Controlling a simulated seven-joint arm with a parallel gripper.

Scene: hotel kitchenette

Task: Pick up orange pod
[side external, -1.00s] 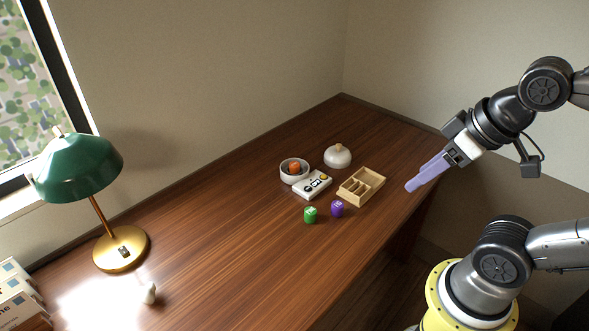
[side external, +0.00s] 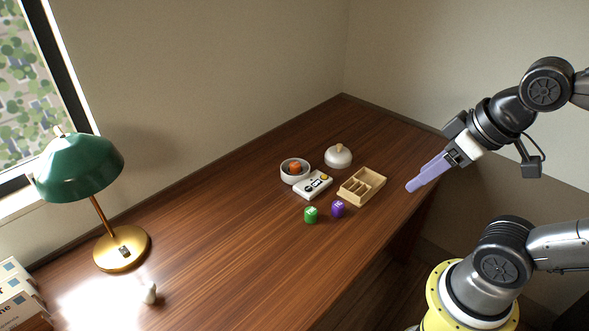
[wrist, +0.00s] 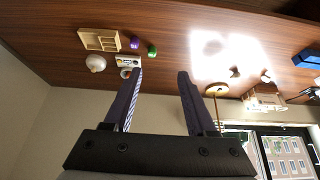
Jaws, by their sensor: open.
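The orange pod (side external: 295,167) sits inside a small round white bowl (side external: 284,175) on the wooden desk. In the wrist view the bowl (wrist: 124,74) is partly hidden by a finger, and I cannot make out the pod clearly there. My gripper (side external: 412,187) has purple fingers and is off to the right of the bowl, above the desk's right end. In the wrist view my gripper (wrist: 160,72) is open, with nothing between its fingers.
A white lid (side external: 338,156), a white device with buttons (side external: 313,184), a wooden divided tray (side external: 346,195), a green pod (side external: 311,215) and a purple pod (side external: 338,209) stand near the bowl. A green lamp (side external: 78,168) is at left. The desk's middle is clear.

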